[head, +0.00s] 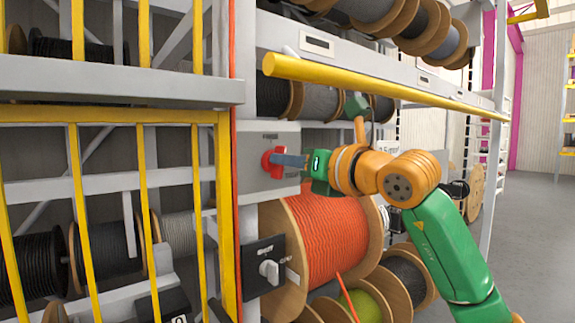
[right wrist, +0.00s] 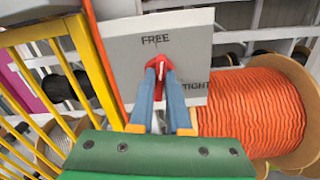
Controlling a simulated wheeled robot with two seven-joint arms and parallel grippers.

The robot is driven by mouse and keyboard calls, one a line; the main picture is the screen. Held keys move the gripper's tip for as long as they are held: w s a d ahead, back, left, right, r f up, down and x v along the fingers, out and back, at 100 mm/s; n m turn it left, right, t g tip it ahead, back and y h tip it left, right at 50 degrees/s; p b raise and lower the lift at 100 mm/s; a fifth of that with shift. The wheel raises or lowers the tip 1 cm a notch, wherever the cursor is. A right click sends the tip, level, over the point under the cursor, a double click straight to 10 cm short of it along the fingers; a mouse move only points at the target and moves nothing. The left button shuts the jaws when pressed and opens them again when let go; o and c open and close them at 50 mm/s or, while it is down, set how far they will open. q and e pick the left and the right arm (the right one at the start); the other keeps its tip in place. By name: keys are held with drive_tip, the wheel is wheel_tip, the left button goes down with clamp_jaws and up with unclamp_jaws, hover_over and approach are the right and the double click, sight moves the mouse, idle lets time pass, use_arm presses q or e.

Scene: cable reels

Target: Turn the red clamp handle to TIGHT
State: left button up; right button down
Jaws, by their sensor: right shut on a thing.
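The red clamp handle (head: 270,162) sits on a grey plate (head: 256,184) on the rack's front. It also shows in the right wrist view (right wrist: 161,72), where the plate reads FREE above it and TIGHT to its lower right. The handle's upper end points up toward FREE, though the fingers partly cover it. My right gripper (head: 283,161) reaches in from the right, its blue-grey fingers shut on the red handle. In the right wrist view the fingertips (right wrist: 161,66) lie on both sides of it. My left gripper is not in view.
A large reel of orange cable (head: 325,236) stands just right of and below the plate. Yellow bars (head: 141,190) form a guard at the left. A yellow rail (head: 380,87) runs above my right arm. A black switch plate (head: 263,266) with a light knob is below.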

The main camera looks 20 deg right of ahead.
drive_tip(key=m+b, duration=0.2)
drive_tip(key=m, duration=0.5)
drive_tip(key=m+b, duration=0.2)
drive_tip(key=m, duration=0.5)
drive_tip(key=m+b, duration=0.3)
drive_tip(key=m, duration=0.4)
drive_tip(key=shift+d+f, duration=0.2)
drive_tip(key=shift+f, duration=0.2)
drive_tip(key=shift+w+m, duration=0.1)
drive_tip(key=shift+m, duration=0.3)
drive_tip(key=c, duration=0.9)
unclamp_jaws()
drive_tip(key=b+v, duration=0.4)
drive_tip(key=v, duration=0.3)
